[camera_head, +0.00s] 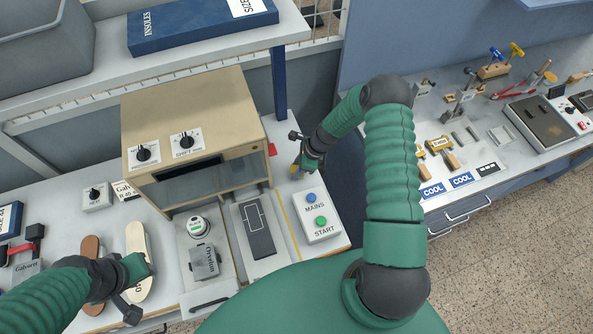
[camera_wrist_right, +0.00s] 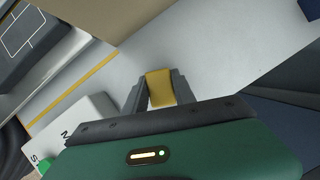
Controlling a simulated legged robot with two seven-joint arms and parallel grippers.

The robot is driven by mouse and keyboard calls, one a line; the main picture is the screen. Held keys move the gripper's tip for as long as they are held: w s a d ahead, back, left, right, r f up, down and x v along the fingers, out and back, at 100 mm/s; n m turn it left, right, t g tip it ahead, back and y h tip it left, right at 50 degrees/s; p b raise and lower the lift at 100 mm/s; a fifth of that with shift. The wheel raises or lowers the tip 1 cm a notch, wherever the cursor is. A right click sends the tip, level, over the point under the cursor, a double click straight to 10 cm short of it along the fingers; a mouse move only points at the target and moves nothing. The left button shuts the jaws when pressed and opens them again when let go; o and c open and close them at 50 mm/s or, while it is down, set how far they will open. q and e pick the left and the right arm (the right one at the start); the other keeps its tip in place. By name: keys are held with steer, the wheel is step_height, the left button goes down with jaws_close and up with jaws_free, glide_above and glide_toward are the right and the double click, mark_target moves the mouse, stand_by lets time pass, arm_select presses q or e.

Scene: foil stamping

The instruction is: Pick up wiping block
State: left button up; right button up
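A yellow block, which I take for the wiping block (camera_wrist_right: 160,87), shows between the two fingers of my right gripper (camera_wrist_right: 160,80) in the right wrist view. The fingers stand on either side of it with no clear gap. I cannot tell whether they press on it. In the head view my right gripper (camera_head: 300,168) points down at the table between the beige machine and the blue partition; a bit of yellow shows at its fingers. My left gripper (camera_head: 150,268) is low at the left, over the pale insole (camera_head: 137,240); its finger opening is not clear.
The beige machine (camera_head: 190,120) stands left of my right gripper. The MAINS/START button box (camera_head: 318,215) is just in front of it. A yellow line (camera_head: 287,220) runs along the table. A second bench (camera_head: 480,200) with tools is at the right.

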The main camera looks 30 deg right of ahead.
steer(key=shift+d+f, duration=0.1)
steer(key=shift+d, duration=0.15)
jaws_close()
arm_select(q)
steer(key=shift+s+d, duration=0.1)
steer(key=shift+d, duration=0.15)
arm_select(e)
steer(key=shift+a, duration=0.1)
arm_select(q)
steer(key=shift+a, duration=0.1)
